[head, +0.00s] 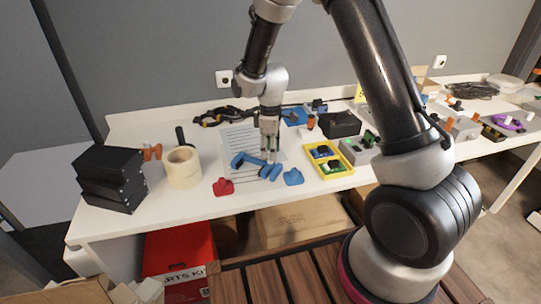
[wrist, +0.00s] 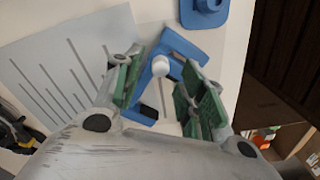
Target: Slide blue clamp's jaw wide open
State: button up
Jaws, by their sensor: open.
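The blue clamp (head: 240,160) lies on the white table, near the middle of the front edge. My gripper (head: 270,157) points down over the clamp. It is open, and its green-padded fingers (wrist: 162,86) stand on either side of the clamp's knob and blue body. I cannot tell whether the pads touch it. The clamp's lower part is partly hidden by my fingers.
A separate blue piece (head: 293,177) lies to the right and a red piece (head: 223,187) to the left, both near the table edge. A lined sheet (head: 237,139) lies behind.

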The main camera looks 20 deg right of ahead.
notch_tip(320, 180, up, 9)
jog(key=shift+r, duration=0.2)
jog(key=shift+c, duration=0.8)
jog(key=shift+s+d+f+m, duration=0.1)
jog(key=shift+s+f+m, duration=0.2)
jog(key=shift+m, duration=0.1)
jog(key=c, duration=0.3)
jog(key=w+a+m+t+y, duration=0.1)
jog(key=m, duration=0.1)
jog(key=w+a+f+m+t+y, duration=0.1)
jog(key=w+m+t, duration=0.1)
jog(key=shift+w+a+m, duration=0.1)
jog(key=shift+a+m, duration=0.15)
jog(key=shift+m, duration=0.15)
grip_shut()
jog(key=x, duration=1)
jog(key=shift+w+a, duration=0.1)
jog(key=shift+w, duration=0.25)
jog(key=shift+s+d+r, duration=0.2)
jog(key=shift+s+d, duration=0.55)
jog(key=shift+s, duration=0.3)
jog(key=shift+s+d+f, duration=0.1)
jog(key=shift+s+d, duration=0.25)
jog(key=shift+s, duration=0.3)
